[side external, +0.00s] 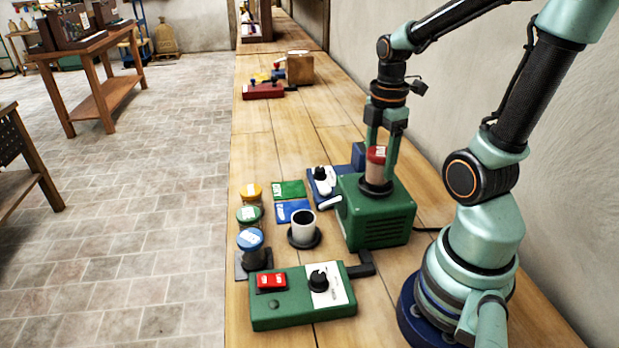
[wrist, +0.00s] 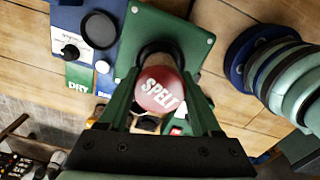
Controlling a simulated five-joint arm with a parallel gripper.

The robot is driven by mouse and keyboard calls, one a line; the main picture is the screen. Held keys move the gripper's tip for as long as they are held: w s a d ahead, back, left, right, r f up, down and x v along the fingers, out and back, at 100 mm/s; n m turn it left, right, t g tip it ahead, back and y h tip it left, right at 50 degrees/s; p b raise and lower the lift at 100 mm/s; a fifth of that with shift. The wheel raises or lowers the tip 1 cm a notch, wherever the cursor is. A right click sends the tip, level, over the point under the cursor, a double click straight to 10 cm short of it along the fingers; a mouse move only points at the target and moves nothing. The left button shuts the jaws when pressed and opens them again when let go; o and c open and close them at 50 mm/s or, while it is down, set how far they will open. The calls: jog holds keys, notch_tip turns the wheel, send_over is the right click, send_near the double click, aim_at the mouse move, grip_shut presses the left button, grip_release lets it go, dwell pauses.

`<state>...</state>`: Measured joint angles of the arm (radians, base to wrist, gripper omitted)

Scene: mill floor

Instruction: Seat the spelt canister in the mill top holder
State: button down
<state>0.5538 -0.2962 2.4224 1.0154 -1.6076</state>
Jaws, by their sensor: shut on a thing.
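The spelt canister (side external: 376,168) has a red lid and a clear body with pinkish-brown contents. Its lid, lettered SPELT (wrist: 160,92), fills the middle of the wrist view. My gripper (side external: 381,160) is shut on the canister, one finger on each side. The canister is upright over the black round holder (side external: 375,190) on top of the green mill (side external: 377,226). Its lower end is at the holder; I cannot tell whether it rests fully inside. The mill's green top (wrist: 186,36) also shows in the wrist view, where the canister and fingers hide part of the holder.
Canisters with yellow (side external: 251,190), green (side external: 249,214) and blue (side external: 250,239) lids stand at the bench's left edge. A green control box (side external: 303,296) is in front, and a blue device (side external: 325,183) behind.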

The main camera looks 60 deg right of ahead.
aim_at(380, 151)
jog(key=shift+f, duration=0.65)
jog(key=shift+c, duration=1.8)
grip_release()
jog(key=shift+r, duration=5.55)
jog(key=w+a+m+t, duration=0.2)
jog(key=w+a+m, duration=0.1)
jog(key=a+m, duration=0.3)
jog(key=w+a+f+m+t, duration=0.1)
jog(key=w+a+m+t, duration=0.2)
jog(key=a+m, duration=0.3)
jog(key=shift+w+a+t, duration=0.3)
jog(key=shift+a, duration=0.5)
